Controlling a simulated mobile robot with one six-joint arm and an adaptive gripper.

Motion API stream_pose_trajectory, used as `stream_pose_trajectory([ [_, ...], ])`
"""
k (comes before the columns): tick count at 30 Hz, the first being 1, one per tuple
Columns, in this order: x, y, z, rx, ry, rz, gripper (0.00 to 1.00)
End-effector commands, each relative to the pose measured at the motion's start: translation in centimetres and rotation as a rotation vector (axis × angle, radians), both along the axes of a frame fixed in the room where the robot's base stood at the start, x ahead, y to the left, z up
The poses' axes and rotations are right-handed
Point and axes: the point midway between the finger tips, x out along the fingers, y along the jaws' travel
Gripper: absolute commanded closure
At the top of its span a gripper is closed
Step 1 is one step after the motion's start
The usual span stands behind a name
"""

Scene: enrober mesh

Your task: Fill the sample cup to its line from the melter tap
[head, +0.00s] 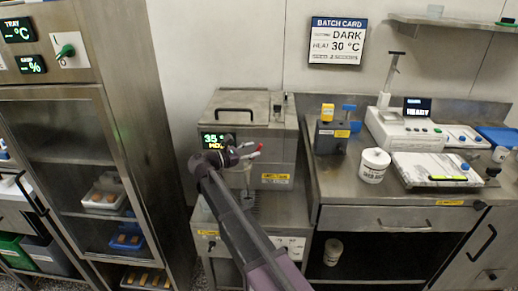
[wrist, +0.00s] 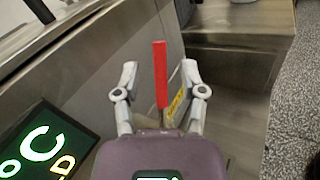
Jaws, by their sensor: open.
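The melter (head: 250,108) is a steel box with a lid handle and a green display reading about 35. Its tap lever (wrist: 160,75) is red; its tip also shows in the head view (head: 260,147). My gripper (wrist: 159,68) is open, with one finger on each side of the red lever; I cannot tell whether they touch it. In the head view my gripper (head: 248,156) is at the melter's front. A small pale vessel, perhaps the sample cup (head: 247,198), stands below the tap, partly hidden by my arm. Its line and fill level cannot be made out.
The bench at right (head: 325,185) holds a white tub (head: 374,165), a scale-like instrument (head: 405,130) and a small dark box (head: 331,138). A tall steel cabinet (head: 150,110) stands at left. A batch card (head: 338,41) on the wall reads DARK, 30 °C.

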Motion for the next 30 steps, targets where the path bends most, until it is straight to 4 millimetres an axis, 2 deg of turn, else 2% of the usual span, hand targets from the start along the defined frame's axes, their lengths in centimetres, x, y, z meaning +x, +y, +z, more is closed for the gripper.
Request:
stream_pose_trajectory([
  [3,0.8,-1.3,0.0,0.000,0.000,-0.001,0.47],
  [9,1.4,-2.4,0.0,0.000,0.000,0.000,0.47],
  [20,1.5,-2.5,0.0,0.000,0.000,0.000,0.47],
  [23,1.5,-2.5,0.0,0.000,0.000,0.000,0.73],
  [24,1.5,-2.5,0.0,0.000,0.000,0.000,0.85],
  [26,1.5,-2.5,0.0,0.000,0.000,0.000,1.00],
  [30,1.5,-2.5,0.0,0.000,0.000,0.000,1.00],
])
